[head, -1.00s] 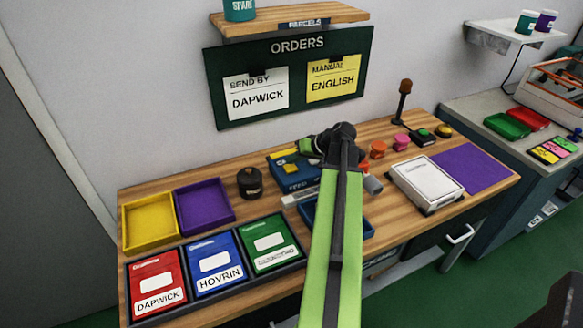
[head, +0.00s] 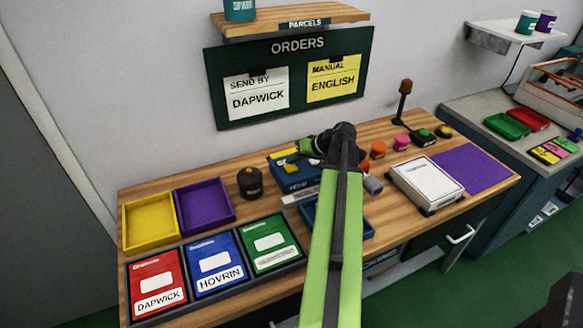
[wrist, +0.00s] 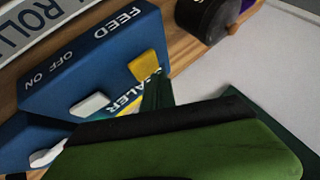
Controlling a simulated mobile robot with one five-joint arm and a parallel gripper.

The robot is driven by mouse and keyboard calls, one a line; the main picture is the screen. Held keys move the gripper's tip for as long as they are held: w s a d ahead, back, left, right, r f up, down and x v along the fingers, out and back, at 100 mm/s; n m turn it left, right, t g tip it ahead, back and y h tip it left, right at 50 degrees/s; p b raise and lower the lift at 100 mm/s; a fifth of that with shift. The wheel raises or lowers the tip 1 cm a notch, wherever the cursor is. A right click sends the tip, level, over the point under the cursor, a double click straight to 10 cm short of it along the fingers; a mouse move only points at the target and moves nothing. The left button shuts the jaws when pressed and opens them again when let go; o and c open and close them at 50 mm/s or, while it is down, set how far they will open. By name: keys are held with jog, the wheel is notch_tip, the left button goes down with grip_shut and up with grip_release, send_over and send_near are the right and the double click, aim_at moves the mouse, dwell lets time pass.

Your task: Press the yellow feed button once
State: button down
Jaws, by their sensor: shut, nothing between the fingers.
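The blue sealer box (head: 297,180) stands on the wooden bench, behind my forearm in the head view. In the wrist view the box (wrist: 75,62) carries the words FEED and SEALER and an OFF/ON marking. The yellow feed button (wrist: 147,63) shows on it as a yellow block, with a white switch (wrist: 90,104) beside it. My gripper (head: 297,154) is shut and empty, at the top of the box. In the wrist view its dark green tip (wrist: 157,92) is close to the yellow button. I cannot tell whether they touch.
A dark round container (head: 250,183) stands left of the box. A blue tray (head: 357,229) lies in front, partly hidden by my arm. Red and pink knobs (head: 378,150) and a white scale-like device (head: 427,182) are to the right. The order board (head: 290,75) hangs behind.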

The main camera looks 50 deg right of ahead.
aim_at(293, 168)
jog(key=shift+f, duration=0.15)
jog(key=shift+f+b, duration=0.25)
jog(key=shift+b, duration=0.15)
jog(key=shift+f+b, duration=0.5)
dwell(0.6)
dwell(0.4)
jog(key=shift+w+r+p, duration=0.1)
jog(key=shift+r+p, duration=0.8)
notch_tip(293, 168, up, 5)
jog(key=p, duration=0.5)
jog(key=shift+r, duration=0.1)
